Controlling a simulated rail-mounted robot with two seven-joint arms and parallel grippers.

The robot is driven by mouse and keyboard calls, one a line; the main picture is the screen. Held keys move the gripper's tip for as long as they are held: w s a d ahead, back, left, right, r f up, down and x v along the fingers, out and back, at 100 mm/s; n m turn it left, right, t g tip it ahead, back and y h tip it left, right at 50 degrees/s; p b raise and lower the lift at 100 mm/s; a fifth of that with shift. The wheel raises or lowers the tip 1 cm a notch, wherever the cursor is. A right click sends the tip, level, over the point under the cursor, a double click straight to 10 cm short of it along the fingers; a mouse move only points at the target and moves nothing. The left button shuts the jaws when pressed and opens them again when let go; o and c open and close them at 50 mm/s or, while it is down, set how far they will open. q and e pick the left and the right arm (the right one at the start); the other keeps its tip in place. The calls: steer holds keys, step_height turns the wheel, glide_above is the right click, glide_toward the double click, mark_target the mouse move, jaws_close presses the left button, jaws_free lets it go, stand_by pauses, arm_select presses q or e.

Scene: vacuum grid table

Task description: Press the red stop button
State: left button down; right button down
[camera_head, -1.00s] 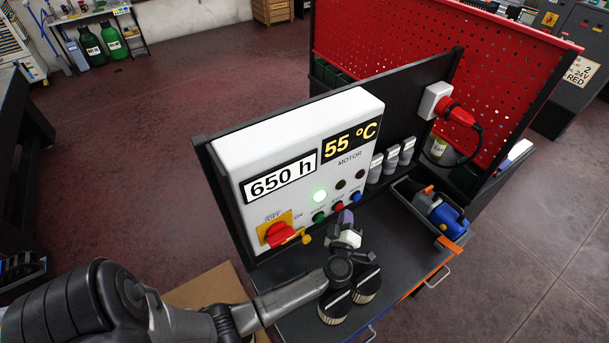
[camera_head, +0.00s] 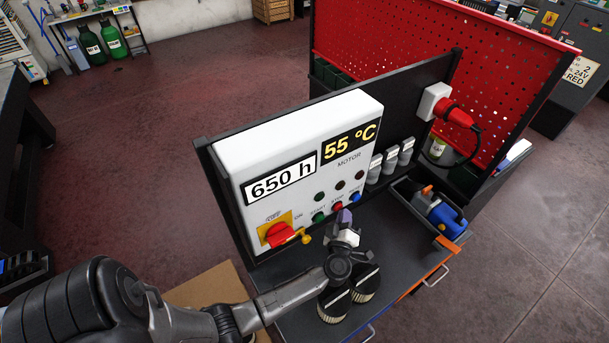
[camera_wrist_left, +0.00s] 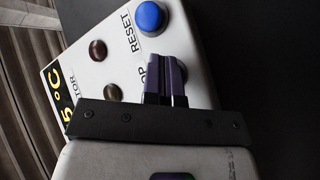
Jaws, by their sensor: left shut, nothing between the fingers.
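The red stop button (camera_head: 337,206) sits on the sloped face of the white control box (camera_head: 235,150), between the green start button (camera_head: 319,217) and the blue reset button (camera_head: 355,197). My left gripper (camera_head: 345,216) is shut and empty, with its purple fingertips right at the stop button. In the left wrist view the shut fingers (camera_wrist_left: 166,80) cover part of the stop label and most of the button behind them; I cannot tell how deep the button is pushed. The blue reset button (camera_wrist_left: 149,17) shows beside them. The lamp (camera_head: 320,196) above the start button is dark.
A red rotary switch (camera_head: 279,235) with a yellow plate is at the box's lower left. Dark tabletop (camera_head: 400,257) lies in front of the box.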

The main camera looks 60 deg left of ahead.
arm_select(q)
steer(key=shift+d, duration=0.15)
steer(key=shift+d+p, duration=0.5)
steer(key=shift+d, duration=2.5)
